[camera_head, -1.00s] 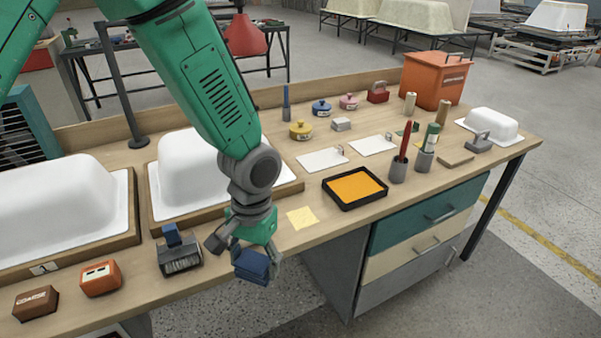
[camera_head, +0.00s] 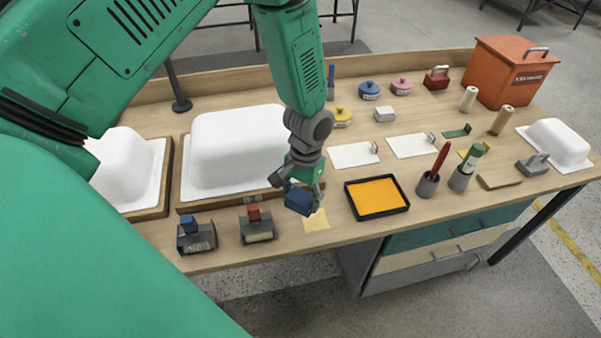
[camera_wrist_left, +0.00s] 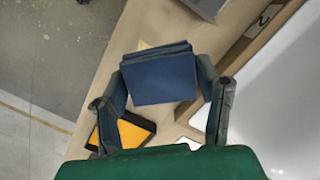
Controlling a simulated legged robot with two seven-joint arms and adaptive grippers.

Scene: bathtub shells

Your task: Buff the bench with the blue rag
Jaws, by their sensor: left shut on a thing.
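The blue rag (camera_head: 299,201) is a folded dark blue cloth. My left gripper (camera_head: 300,190) is shut on it above the front part of the bench, beside the large white tub shell. In the left wrist view the rag (camera_wrist_left: 160,78) sits between the two fingers of the gripper (camera_wrist_left: 165,85). I cannot tell whether the rag touches the bench. The wooden bench (camera_head: 330,235) runs across the head view. A yellow patch (camera_head: 316,220) lies on it just by the rag. My right gripper is not in view.
A black tray with orange (camera_head: 377,197) lies right of the rag. A white tub shell (camera_head: 237,145) stands left.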

